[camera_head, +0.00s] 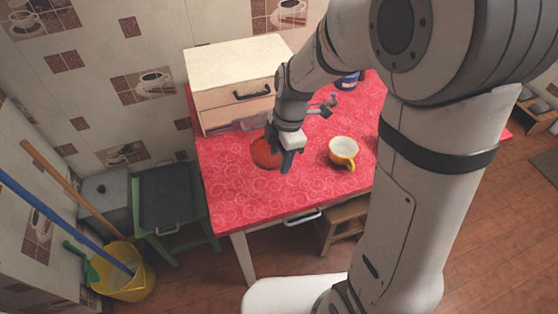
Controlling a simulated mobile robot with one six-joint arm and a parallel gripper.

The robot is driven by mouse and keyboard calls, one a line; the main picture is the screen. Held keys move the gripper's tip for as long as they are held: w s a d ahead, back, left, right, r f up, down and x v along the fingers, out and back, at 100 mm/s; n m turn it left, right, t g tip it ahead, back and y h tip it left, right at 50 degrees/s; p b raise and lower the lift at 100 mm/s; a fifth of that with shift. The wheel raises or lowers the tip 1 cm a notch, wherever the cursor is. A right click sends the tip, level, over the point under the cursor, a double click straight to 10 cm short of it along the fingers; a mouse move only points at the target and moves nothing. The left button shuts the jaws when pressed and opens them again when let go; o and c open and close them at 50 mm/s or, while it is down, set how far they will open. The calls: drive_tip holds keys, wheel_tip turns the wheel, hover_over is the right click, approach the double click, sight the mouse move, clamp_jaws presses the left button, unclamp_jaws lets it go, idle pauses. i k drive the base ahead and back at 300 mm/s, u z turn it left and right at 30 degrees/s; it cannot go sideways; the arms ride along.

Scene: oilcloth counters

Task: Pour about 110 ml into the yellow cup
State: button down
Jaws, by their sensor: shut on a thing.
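The yellow cup (351,160) stands upright on the red patterned oilcloth table (240,200), right of my gripper. Its pale inside faces up and its handle points toward the front. My gripper (287,162) is over the left part of the table, apart from the cup. It is shut on a dark red rounded thing (265,154), which shows just left of the fingers and is partly hidden by them. I cannot tell from this view what is inside it or whether it touches the table.
A wooden box with drawers (238,62) stands at the back left of the table. A dark blue item (347,82) is at the back, partly hidden by my arm. A yellow bucket (135,288) with mop handles and a green stool (170,200) stand left of the table. The table's front left is clear.

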sight(343, 150)
drive_tip(key=u, duration=0.05)
drive_tip(key=k, duration=1)
drive_tip(key=z, duration=0.05)
